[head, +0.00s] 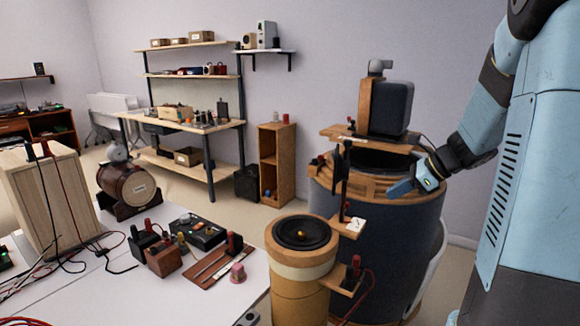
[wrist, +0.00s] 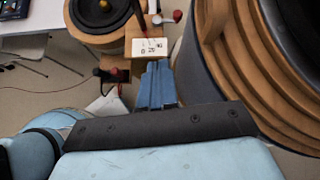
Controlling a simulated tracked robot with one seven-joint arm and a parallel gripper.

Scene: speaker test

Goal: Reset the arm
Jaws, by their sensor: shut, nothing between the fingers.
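My gripper (head: 401,188) is at the right in the head view, beside the wooden rim of a large dark drum-shaped speaker (head: 385,235). In the wrist view my gripper's blue fingers (wrist: 157,70) are together and hold nothing. They point toward a small white panel with dark marks (wrist: 149,48) on a wooden bracket. I cannot tell whether the fingertips touch the panel. In the head view the white panel (head: 355,225) sits on the bracket between the large drum and a smaller round speaker. My arm reaches in from the right.
The smaller round speaker (head: 302,235) stands left of the drum. A black box speaker (head: 390,106) stands above the drum. A white table (head: 190,285) with several dark terminal blocks and cables is at the left. A workbench (head: 180,125) and a wooden shelf (head: 276,165) stand behind.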

